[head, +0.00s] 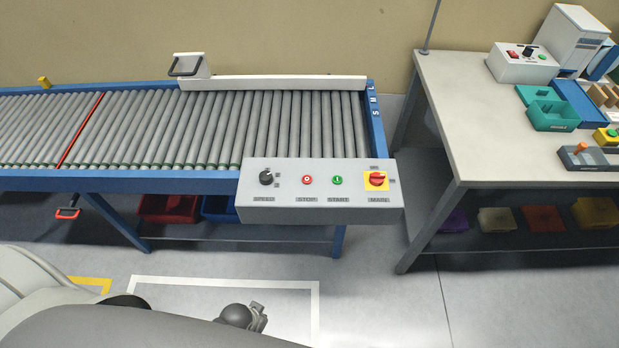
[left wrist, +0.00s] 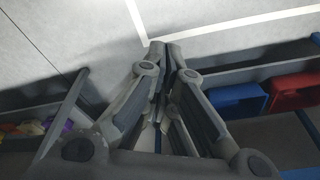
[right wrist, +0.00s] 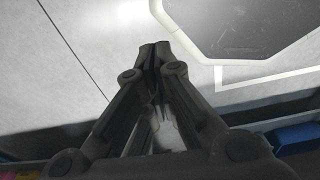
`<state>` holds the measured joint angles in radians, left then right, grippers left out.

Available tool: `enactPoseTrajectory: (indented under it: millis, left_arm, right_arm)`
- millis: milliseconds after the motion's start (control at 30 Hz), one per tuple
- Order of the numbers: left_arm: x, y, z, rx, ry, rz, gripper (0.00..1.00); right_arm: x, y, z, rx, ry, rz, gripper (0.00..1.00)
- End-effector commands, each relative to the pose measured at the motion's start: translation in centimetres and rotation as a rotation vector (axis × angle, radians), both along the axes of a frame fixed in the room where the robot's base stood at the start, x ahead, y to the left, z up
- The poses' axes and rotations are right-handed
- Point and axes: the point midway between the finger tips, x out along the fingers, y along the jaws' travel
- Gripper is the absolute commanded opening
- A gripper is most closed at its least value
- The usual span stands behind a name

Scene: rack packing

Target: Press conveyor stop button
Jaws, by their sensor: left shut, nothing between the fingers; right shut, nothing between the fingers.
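The conveyor control panel (head: 320,206) is a grey sloped box at the near right end of the roller conveyor. Its red stop button (head: 307,180) has a STOP label below it. To its right is the green start button (head: 337,181), and to its left the black speed knob (head: 266,177). A red main switch (head: 376,179) on a yellow plate is at the right. My left gripper (left wrist: 166,46) is shut and empty above the floor. My right gripper (right wrist: 155,48) is also shut and empty above the floor. Neither wrist view shows the stop button.
The roller conveyor (head: 150,181) has a blue frame and no items on its visible rollers. A red bin (head: 168,207) sits beneath it. A workbench (head: 450,100) with trays and devices stands at the right. Floor between conveyor and bench is clear.

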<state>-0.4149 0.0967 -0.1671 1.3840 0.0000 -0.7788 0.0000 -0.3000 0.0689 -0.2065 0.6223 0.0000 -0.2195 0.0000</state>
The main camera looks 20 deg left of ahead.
Motion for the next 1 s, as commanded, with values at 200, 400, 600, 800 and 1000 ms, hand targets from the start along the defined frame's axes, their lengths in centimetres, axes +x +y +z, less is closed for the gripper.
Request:
enactPoseTrajectory:
  millis: [200, 400, 600, 800, 1000]
  left_arm:
    - [3.4, -0.5, 9.3, -0.006, -0.038, 0.008, 0.00]
    - [5.7, -0.8, 18.2, -0.021, -0.076, 0.019, 0.00]
    - [9.0, -1.7, 27.8, -0.073, -0.143, 0.031, 0.00]
    - [16.4, -3.9, 32.8, -0.222, -0.240, 0.061, 0.00]
    - [24.7, -4.9, 33.8, -0.371, -0.309, 0.137, 0.00]
  right_arm:
    - [0.0, -1.0, 2.6, -0.011, 0.000, -0.001, 0.00]
    - [0.0, -1.2, 4.7, -0.014, 0.000, -0.004, 0.00]
    - [0.0, -1.2, 7.0, -0.014, 0.001, -0.004, 0.00]
    - [-0.1, -1.2, 8.3, -0.014, 0.002, -0.004, 0.00]
    - [-0.1, -1.2, 8.5, -0.015, 0.003, -0.004, 0.00]
